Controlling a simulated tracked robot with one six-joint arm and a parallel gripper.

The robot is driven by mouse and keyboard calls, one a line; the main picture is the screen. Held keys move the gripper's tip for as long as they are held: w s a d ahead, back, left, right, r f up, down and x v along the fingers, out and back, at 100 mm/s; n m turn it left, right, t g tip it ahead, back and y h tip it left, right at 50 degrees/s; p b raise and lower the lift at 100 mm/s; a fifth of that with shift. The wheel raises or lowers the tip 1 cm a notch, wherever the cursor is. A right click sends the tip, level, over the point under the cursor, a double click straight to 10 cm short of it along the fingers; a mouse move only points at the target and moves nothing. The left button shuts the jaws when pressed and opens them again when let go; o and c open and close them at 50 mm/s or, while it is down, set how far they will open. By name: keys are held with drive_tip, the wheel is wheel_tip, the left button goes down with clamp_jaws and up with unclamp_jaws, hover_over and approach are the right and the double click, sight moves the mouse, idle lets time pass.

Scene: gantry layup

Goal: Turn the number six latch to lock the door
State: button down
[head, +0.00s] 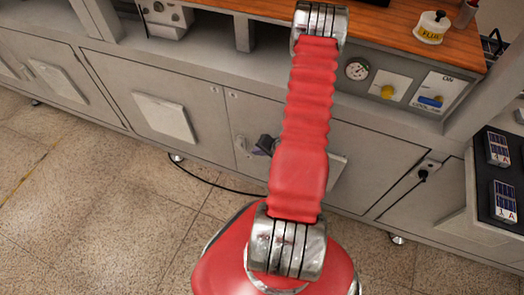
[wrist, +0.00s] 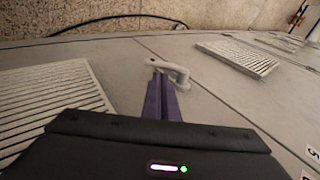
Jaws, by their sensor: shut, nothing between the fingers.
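In the wrist view a pale grey latch handle (wrist: 178,71) sits on the grey cabinet face, by the seam between two door panels. My gripper (wrist: 159,76) has its purple fingers together with nothing between them. The fingertips are right at the latch, overlapping it in the picture; I cannot tell whether they touch it. No number six is readable near the latch. In the head view my gripper (head: 243,147) is low against the cabinet doors (head: 222,112), partly hidden by my red arm, and the latch is too small to make out.
Vent panels (wrist: 238,59) and (wrist: 50,105) lie either side of the latch. A black cable (head: 215,186) runs along the floor below the doors. Open tiled floor (head: 90,190) lies left.

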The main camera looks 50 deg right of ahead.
drive_tip(key=shift+x, duration=2.95)
